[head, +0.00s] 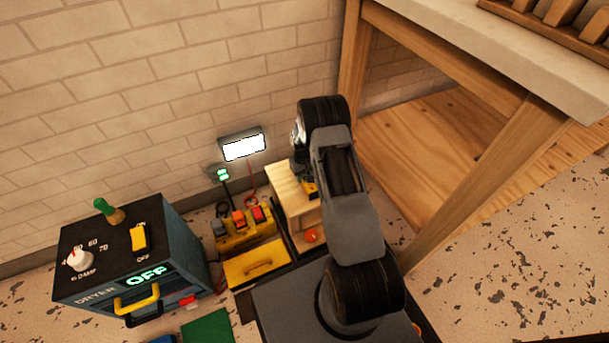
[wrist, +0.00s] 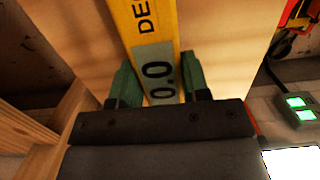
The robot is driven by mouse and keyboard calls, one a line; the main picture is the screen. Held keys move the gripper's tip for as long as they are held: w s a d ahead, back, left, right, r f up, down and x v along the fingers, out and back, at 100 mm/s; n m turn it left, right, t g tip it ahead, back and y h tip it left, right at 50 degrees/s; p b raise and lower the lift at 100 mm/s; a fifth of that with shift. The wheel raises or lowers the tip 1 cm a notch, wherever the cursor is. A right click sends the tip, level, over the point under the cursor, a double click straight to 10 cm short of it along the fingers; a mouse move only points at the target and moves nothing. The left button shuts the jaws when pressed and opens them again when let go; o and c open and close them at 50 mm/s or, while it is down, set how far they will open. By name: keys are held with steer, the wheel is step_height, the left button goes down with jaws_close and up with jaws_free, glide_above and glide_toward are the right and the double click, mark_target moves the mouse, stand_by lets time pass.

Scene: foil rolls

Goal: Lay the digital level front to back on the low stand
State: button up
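The digital level (wrist: 160,55) is a yellow bar with dark lettering and a grey display reading 0.0. My gripper (wrist: 158,88) has its green fingers against both sides of the level, by the display. The low stand (head: 291,187) is a small light-wood bench by the wall; its pale wood (wrist: 220,35) lies behind the level in the wrist view. The level points away from my gripper over the wood; I cannot tell whether it touches it. In the head view my arm hides most of the gripper and the level, leaving a small yellow patch.
A dryer box (head: 125,255) with knobs stands at the left. A yellow case (head: 255,262) and a rack with red and orange items (head: 247,226) sit left of the stand. A lit panel (head: 243,146) is near the wall. A large workbench leg (head: 470,190) rises at the right.

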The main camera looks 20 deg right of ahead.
steer(key=o, duration=0.5)
steer(key=shift+o, duration=0.2)
step_height(320, 180, up, 32)
steer(key=a+t+p, duration=0.1)
steer(key=a+p, duration=0.1)
steer(key=p, duration=1.2)
steer(key=s+a+r+t+p, duration=0.1)
steer(key=s+a+r+p, duration=0.2)
steer(key=s+r+p, duration=0.4)
steer(key=s+a+r+t+p, duration=0.1)
steer(key=s+a+r+p, duration=0.2)
steer(key=s+r+p, duration=0.5)
steer(key=s+a+r+t+p, duration=0.2)
steer(key=s+r+p, duration=0.6)
steer(key=r, duration=1.8)
steer(key=shift+a+p, duration=0.6)
steer(key=shift+p, duration=0.1)
